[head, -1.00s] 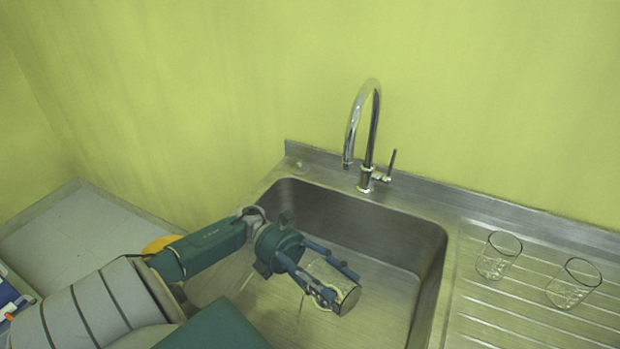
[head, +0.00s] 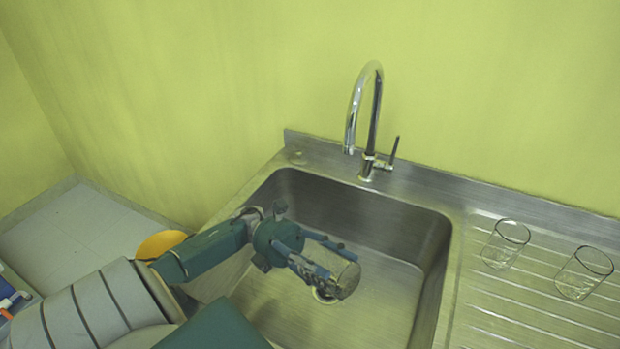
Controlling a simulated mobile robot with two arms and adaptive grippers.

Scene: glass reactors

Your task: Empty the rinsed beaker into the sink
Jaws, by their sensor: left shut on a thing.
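My left gripper (head: 318,259) is shut on a clear glass beaker (head: 347,280) and holds it over the basin of the steel sink (head: 392,315). The beaker lies tilted well over on its side, its far end pointing right and down. I cannot tell whether any liquid is in it. The drain (head: 323,297) shows below and partly behind the beaker. My right gripper is not in view.
A chrome tap (head: 367,120) with a side lever stands at the sink's back edge. Two clear glass beakers (head: 505,245) and (head: 583,273) stand on the ribbed drainboard at the right. A yellow wall rises behind. A yellow-orange round thing (head: 160,244) shows left of the sink.

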